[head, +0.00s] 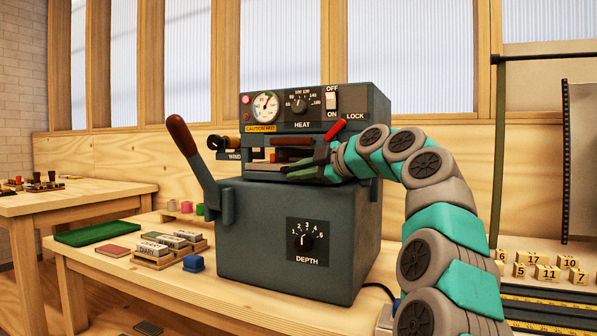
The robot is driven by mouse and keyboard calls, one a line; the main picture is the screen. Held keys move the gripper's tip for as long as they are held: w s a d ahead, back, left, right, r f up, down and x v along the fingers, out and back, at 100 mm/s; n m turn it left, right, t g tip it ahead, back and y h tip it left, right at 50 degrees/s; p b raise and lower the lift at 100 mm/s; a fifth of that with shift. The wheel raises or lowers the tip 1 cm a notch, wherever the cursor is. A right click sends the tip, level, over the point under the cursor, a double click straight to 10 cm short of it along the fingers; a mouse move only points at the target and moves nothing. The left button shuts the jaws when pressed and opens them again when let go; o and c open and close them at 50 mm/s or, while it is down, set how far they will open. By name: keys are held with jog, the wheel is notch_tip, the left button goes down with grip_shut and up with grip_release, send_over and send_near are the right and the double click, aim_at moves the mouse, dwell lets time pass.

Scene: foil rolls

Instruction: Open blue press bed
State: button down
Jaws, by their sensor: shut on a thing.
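The blue-grey press (300,225) stands on a wooden table. Its head carries a gauge, a HEAT dial, an OFF/ON switch and a LOCK label. The bed area (262,165) is the slot between the head and the lower body, with a reddish-brown piece (293,142) in it. A long lever with a brown grip (182,136) rises at the left side. My gripper (308,172) reaches in from the right, at the front of the bed slot. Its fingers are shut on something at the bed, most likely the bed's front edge. The fingers hide the exact contact.
A short red lever (335,130) sits just above my gripper. A WIND knob (216,142) juts out at left. Numbered blocks (546,272) stand at right.

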jog(key=shift+f, duration=0.15)
jog(key=shift+s+f+b, duration=0.1)
jog(key=shift+s+b, duration=0.2)
jog(key=shift+b, duration=0.15)
jog(key=s+a+b, duration=0.3)
jog(key=s+b, duration=0.3)
jog(key=s, duration=0.3)
jog(key=s+a+b, duration=0.4)
jog(key=s+b, duration=0.2)
jog(key=s, duration=0.4)
jog(key=shift+s+a+b, duration=0.15)
jog(key=shift+s+b, duration=0.15)
jog(key=shift+b, duration=0.05)
jog(key=c, duration=1.1)
grip_release()
jog(key=shift+r, duration=0.2)
